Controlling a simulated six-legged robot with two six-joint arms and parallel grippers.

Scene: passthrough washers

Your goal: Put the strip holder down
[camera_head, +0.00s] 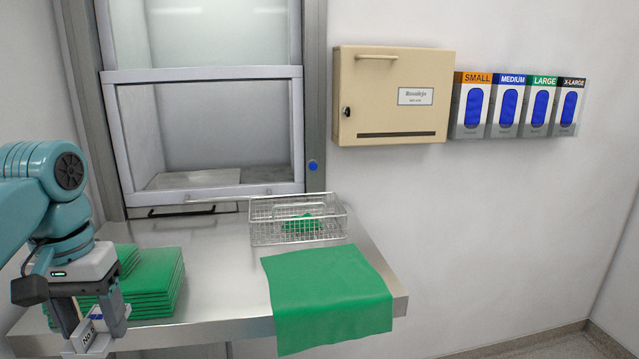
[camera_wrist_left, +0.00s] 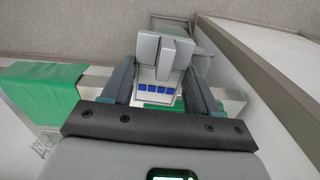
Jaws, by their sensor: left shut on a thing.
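In the left wrist view the strip holder (camera_wrist_left: 161,62) sits between the fingers of my left gripper (camera_wrist_left: 160,88) and shows a row of blue squares. The bottom of the holder is cut off in the head view, so I cannot tell whether it touches anything. My right gripper is not in view.
A steel table (camera_head: 222,275) carries a stack of folded green cloths (camera_head: 150,285), a wire basket (camera_head: 262,233) with green cloth inside, and a green sheet (camera_head: 330,295) over its front edge. Bare steel lies between stack and sheet. A framed hatch (camera_head: 205,74) stands behind.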

